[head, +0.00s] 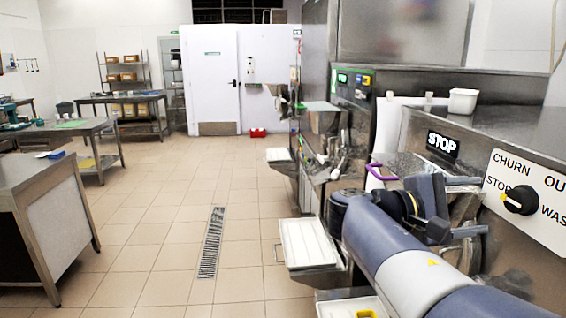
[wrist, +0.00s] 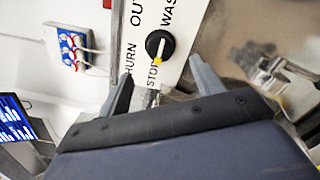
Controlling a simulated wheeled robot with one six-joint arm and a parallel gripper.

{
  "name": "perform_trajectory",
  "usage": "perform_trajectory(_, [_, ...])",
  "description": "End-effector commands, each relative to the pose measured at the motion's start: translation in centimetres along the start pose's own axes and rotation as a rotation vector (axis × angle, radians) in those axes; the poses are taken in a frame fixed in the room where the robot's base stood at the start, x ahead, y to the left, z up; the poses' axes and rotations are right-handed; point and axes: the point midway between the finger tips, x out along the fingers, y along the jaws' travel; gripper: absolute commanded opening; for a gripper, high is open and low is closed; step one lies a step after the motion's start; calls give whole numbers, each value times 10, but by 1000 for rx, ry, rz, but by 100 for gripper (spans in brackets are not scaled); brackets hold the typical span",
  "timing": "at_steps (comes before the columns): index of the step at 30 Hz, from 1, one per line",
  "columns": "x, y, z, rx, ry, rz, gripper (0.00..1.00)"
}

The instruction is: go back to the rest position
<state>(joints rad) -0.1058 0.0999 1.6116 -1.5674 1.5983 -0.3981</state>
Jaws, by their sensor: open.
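My gripper (head: 478,207) is in front of the machine at the right of the head view, at the end of my blue and grey arm. In the wrist view my gripper (wrist: 163,86) has its two grey fingers wide apart, with nothing held between them. A black rotary knob (head: 520,200) sits on a white panel (head: 548,176) marked CHURN, STOP, OUT and WASH. The knob also shows in the wrist view (wrist: 160,44), beyond the fingers and apart from them. Its yellow tip points to STOP.
A STOP plate (head: 442,145) and a purple handle (head: 381,172) are close to my arm. A white tub (head: 463,101) stands on the machine. A white tray (head: 308,243) juts out lower down. Tiled floor with a drain (head: 211,243) is clear at left, beside steel tables (head: 40,172).

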Motion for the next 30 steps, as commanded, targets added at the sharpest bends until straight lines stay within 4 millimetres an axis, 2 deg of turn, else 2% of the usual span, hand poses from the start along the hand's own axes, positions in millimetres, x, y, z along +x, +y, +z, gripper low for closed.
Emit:
perform_trajectory(4, [-21, -1, -1, 0, 3, 1, 63])
perform_trajectory(26, [93, 0, 2, -1, -3, -3, 63])
perform_trajectory(30, [89, -5, -3, 165, 1, 1, 63])
